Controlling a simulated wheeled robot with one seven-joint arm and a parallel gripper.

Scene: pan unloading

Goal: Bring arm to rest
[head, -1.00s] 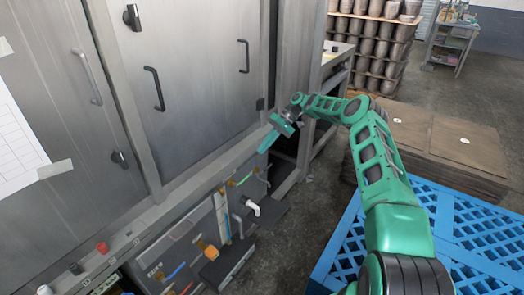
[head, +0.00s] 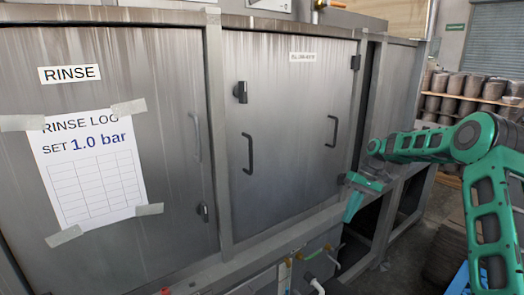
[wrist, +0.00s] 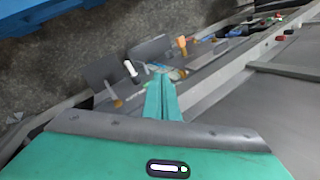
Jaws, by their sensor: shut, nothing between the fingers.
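My green arm reaches in from the right in the head view. My gripper (head: 353,206) hangs in front of the lower edge of the steel cabinet, pointing down. In the wrist view my gripper (wrist: 162,78) shows its two green fingers lying together, with nothing between them. The fingers are apart from the cabinet doors and the pipes below, as far as the views show.
A steel cabinet door with dark handles (head: 290,130) stands left of my gripper. A rinse log sheet (head: 88,168) is taped to the left door. Pipes and valves (head: 310,270) sit below. Stacked pots (head: 470,88) stand at the back right. Part of a blue pallet (wrist: 40,14) shows.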

